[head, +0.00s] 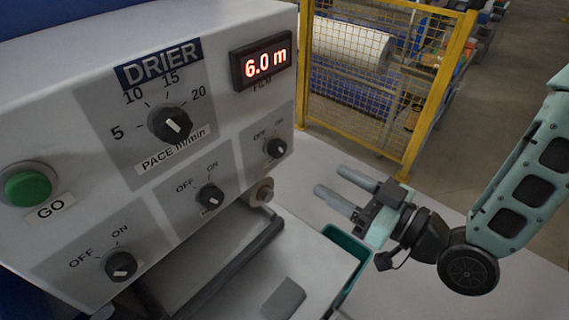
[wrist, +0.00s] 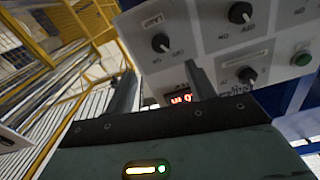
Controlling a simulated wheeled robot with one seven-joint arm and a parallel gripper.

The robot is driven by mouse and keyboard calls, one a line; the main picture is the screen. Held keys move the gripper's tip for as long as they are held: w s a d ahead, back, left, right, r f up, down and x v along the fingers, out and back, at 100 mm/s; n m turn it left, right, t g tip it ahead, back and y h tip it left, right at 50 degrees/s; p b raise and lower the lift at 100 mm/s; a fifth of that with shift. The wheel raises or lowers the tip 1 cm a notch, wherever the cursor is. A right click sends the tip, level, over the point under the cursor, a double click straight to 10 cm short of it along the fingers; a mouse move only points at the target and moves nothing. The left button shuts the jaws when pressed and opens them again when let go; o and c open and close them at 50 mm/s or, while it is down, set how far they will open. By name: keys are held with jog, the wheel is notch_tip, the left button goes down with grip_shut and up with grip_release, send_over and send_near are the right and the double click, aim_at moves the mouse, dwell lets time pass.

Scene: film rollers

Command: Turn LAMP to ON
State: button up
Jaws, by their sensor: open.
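The LAMP knob (head: 275,148) is a small black rotary knob at the right of the DRIER panel, with OFF at its upper left and ON above it. Its LAMP label (wrist: 152,21) reads upside down in the wrist view, beside the same knob (wrist: 160,42). There its white mark seems to point toward OFF. My gripper (head: 335,182) is open and empty, right of the panel and apart from the knob. In the wrist view the two fingers (wrist: 160,70) point toward the panel, with the knob beyond and between them.
Two other OFF/ON knobs, the middle one (head: 210,197) and the left one (head: 120,266), lie lower left. The PACE knob (head: 170,123), green GO button (head: 28,186) and 6.0 m display (head: 264,62) share the panel. A yellow mesh fence (head: 400,150) stands behind.

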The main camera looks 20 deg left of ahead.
aim_at(283, 152)
jog(key=p+x, duration=0.4)
jog(key=x, duration=0.7)
jog(key=shift+a+r, duration=0.1)
jog(key=shift+r, duration=0.1)
jog(key=shift+w+a+f, duration=0.15)
jog(key=shift+w+a, duration=0.1)
jog(key=shift+a, duration=0.3)
jog(key=c, duration=1)
